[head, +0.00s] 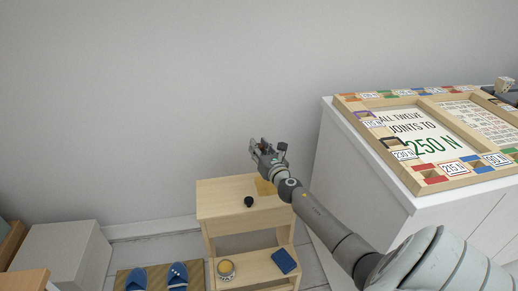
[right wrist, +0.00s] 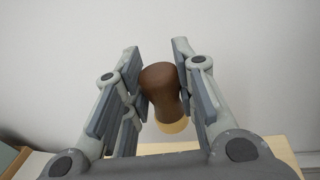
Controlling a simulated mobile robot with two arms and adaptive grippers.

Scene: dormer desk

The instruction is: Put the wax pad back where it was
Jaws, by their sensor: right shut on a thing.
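My right gripper (head: 264,147) is raised above the small wooden stand, near the wall. It is shut on a dark brown, waisted handle with a pale yellow end, which I take to be the wax pad (right wrist: 160,85). In the right wrist view the handle is between the fingers (right wrist: 160,80), with the yellow end lower. In the head view the fingers mostly hide it. My left gripper is in neither view.
The wooden stand (head: 220,205) has a black knob-like thing (head: 248,202) and a yellow piece (head: 265,187) on top. Its lower shelf holds a round yellow-topped tin (head: 226,268) and a blue block (head: 284,261). A white cabinet (head: 345,165) with a framed board stands right. Blue slippers (head: 177,276) lie left.

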